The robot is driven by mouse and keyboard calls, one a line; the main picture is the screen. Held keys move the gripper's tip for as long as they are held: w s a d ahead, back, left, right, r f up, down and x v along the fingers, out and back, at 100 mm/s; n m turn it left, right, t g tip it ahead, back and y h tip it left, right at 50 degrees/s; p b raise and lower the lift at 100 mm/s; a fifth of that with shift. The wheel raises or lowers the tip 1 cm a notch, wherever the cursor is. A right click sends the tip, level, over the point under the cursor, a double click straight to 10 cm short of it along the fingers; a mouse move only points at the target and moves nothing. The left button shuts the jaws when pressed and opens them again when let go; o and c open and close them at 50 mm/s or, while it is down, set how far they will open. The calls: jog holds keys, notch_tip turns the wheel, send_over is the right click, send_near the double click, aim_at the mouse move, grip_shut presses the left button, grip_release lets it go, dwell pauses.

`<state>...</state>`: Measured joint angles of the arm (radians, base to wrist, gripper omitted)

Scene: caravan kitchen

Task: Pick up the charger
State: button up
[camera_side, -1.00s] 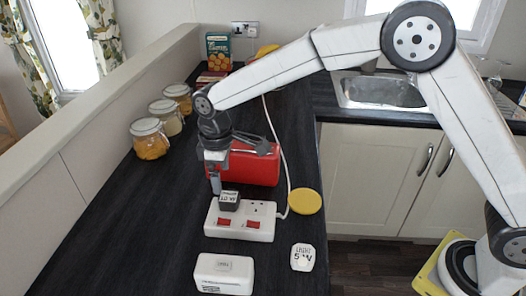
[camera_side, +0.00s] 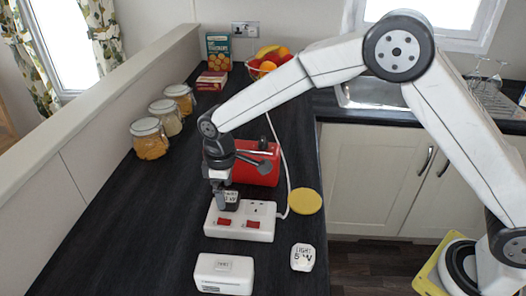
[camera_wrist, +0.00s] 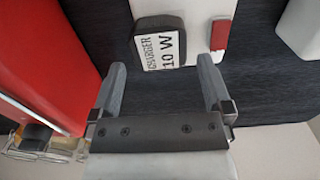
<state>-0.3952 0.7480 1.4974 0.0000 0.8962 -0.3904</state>
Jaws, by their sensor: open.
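The charger (camera_side: 232,196) is a dark block with a white label reading "CHARGER 10 W". It sits at the left end of a white socket strip (camera_side: 256,233). In the wrist view the charger (camera_wrist: 155,24) lies just ahead of the fingertips, its near edge roughly level with them, with a finger to either side. My gripper (camera_wrist: 162,64) is open and empty, its fingers spread wider than the charger. In the side view my gripper (camera_side: 222,197) is down at the charger and partly hides it. I cannot tell whether a finger touches it.
A red appliance (camera_side: 260,166) stands close behind the strip. A white plug labelled "LIGHT 5 W" (camera_side: 303,257), a yellow disc (camera_side: 305,201) and a white box (camera_side: 223,274) lie around it. Glass jars (camera_side: 149,141) line the left wall. The left-front counter is clear.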

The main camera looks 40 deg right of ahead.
jog(key=shift+f, duration=1.45)
jog(key=c, duration=1.1)
jog(key=shift+r, duration=0.15)
